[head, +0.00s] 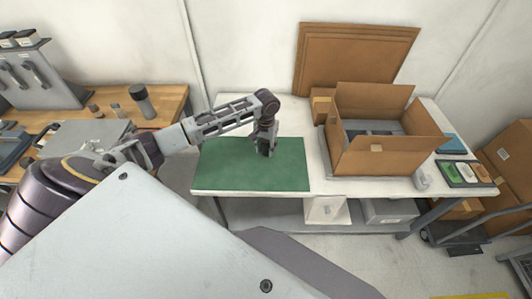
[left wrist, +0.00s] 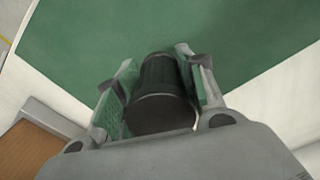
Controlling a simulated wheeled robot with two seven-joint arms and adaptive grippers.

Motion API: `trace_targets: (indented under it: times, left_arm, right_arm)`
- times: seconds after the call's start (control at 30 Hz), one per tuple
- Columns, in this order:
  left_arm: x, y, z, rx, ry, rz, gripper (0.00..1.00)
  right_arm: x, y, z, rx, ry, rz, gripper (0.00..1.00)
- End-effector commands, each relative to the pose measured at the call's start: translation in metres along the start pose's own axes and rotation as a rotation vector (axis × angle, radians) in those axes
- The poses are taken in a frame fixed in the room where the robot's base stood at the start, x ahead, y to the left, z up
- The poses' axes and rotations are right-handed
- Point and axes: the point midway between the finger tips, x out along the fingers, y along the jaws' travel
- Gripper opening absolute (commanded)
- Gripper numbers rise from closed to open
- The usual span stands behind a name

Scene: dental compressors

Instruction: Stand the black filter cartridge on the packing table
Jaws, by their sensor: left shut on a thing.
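The black filter cartridge (left wrist: 160,100) is a dark ribbed cylinder between the fingers of my left gripper (left wrist: 157,68) in the left wrist view. My left gripper (head: 266,143) is shut on it, over the green mat (head: 225,172) on the white packing table (head: 318,130). In the head view the cartridge (head: 265,149) is mostly hidden by the fingers and looks roughly upright. I cannot tell whether its lower end touches the mat. My right gripper is not in view.
An open cardboard box (head: 388,158) stands on the table right of the mat. Folded cardboard (head: 350,55) leans on the wall behind. A wooden bench (head: 170,105) with a dark cylinder (head: 143,100) is at left. The mat's left part is clear.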

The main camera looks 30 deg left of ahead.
Motion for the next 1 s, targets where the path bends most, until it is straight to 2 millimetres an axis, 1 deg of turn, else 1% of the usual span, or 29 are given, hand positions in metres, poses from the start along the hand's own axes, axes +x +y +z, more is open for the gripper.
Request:
trace_targets:
  times: [0.37,0.47,0.7,0.8,1.0]
  left_arm:
    - [0.003,0.000,0.000,0.000,0.000,0.000,0.15]
    - [0.010,0.000,0.001,0.001,-0.001,-0.001,0.15]
    - [0.034,0.000,0.001,0.000,-0.001,-0.001,0.15]
    - [0.038,0.000,0.001,0.000,0.000,-0.001,0.15]
    - [0.038,0.000,0.000,0.000,0.000,-0.001,0.15]
  right_arm:
    - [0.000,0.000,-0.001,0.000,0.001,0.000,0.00]
    - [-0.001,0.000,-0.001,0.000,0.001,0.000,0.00]
    - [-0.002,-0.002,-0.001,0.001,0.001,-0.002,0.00]
    - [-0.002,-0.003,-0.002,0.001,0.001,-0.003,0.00]
    - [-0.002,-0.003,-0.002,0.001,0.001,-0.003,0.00]
